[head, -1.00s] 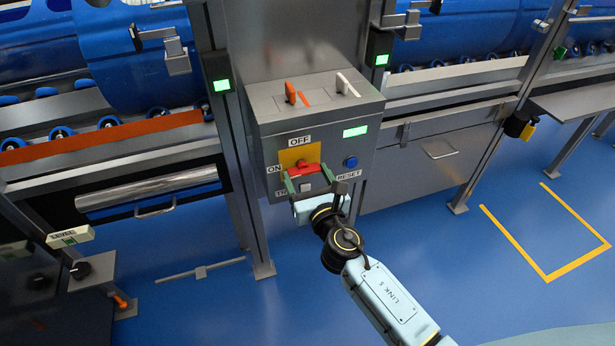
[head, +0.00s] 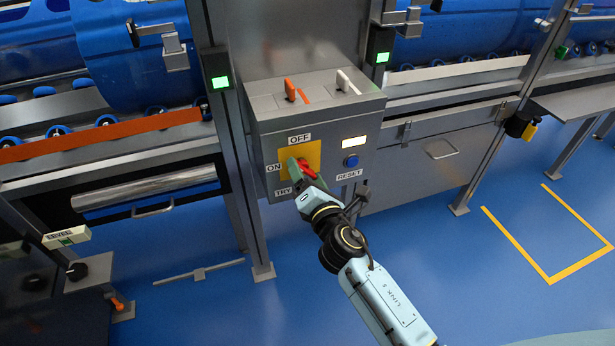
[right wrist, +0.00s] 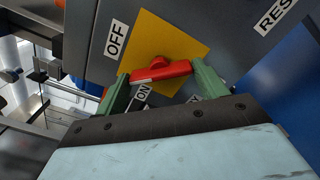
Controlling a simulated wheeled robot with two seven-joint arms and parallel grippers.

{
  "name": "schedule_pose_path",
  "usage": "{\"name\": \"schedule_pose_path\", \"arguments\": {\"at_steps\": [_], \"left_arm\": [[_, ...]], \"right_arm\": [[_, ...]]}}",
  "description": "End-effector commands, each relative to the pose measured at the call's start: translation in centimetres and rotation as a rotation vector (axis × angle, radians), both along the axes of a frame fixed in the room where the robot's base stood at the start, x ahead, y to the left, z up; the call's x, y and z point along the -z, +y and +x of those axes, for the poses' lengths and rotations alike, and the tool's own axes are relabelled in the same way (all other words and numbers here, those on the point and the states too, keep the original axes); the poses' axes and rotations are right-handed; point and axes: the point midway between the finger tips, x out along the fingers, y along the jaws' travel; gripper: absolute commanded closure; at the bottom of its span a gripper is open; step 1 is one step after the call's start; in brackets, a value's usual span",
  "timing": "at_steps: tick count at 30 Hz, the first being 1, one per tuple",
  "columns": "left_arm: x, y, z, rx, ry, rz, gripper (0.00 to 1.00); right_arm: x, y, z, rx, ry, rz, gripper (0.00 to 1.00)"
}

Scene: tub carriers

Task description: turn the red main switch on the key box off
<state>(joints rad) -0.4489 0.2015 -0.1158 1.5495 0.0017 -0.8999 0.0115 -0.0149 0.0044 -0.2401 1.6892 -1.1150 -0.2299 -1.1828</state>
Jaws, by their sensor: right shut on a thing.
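The key box (head: 262,125) is a grey metal box on a post, with a yellow plate (head: 286,152) on its front. The red main switch (head: 308,169) sits on that plate and also shows in the right wrist view (right wrist: 160,72). Its handle is tilted, with one end pointing between the OFF label (head: 299,139) and the ON label (head: 272,168). My right gripper (head: 302,168) is shut on the handle, its green fingers at the handle's two ends in the right wrist view (right wrist: 161,86). My left gripper is not in view.
Conveyors flank the box. Blue floor in front is open.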

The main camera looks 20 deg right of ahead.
Motion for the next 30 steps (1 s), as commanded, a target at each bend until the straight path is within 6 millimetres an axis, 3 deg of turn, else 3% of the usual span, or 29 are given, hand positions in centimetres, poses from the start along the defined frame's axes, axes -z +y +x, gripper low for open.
{"name": "schedule_pose_path", "arguments": {"at_steps": [15,30], "left_arm": [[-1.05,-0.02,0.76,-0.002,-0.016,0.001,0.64],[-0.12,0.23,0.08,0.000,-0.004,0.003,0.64]], "right_arm": [[0.08,0.05,-0.04,0.001,0.018,0.474,0.52],[0.09,0.03,-0.05,0.000,0.026,0.713,0.52]]}}
